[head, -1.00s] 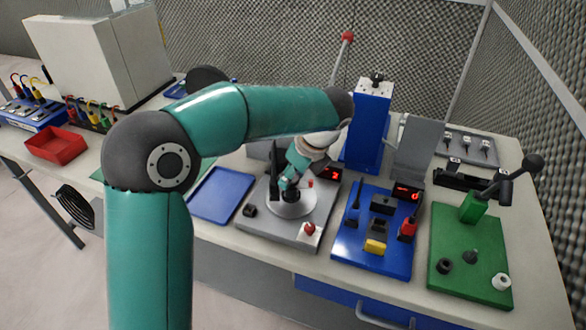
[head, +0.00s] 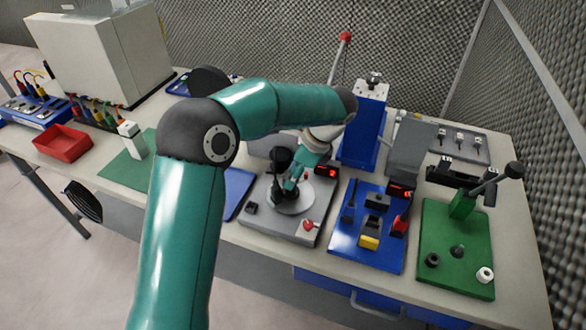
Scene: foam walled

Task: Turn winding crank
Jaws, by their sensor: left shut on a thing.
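The winding station is a grey base plate (head: 276,222) with a round light-grey disc (head: 297,206) on top. A small red display (head: 329,171) is at its back right and a red knob (head: 308,225) at its front right. My left gripper (head: 286,192) reaches down over the left part of the disc. It is shut on the dark crank handle (head: 279,192), which is mostly hidden by the fingers. The display digit is too small to read surely. My right gripper is not in view.
Right of the station are a blue panel (head: 350,251) with switches and a green plate (head: 440,270) with a lever. A blue press (head: 362,140) with a red-tipped lever stands behind. A blue tray (head: 236,190) and red bin (head: 62,143) lie left.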

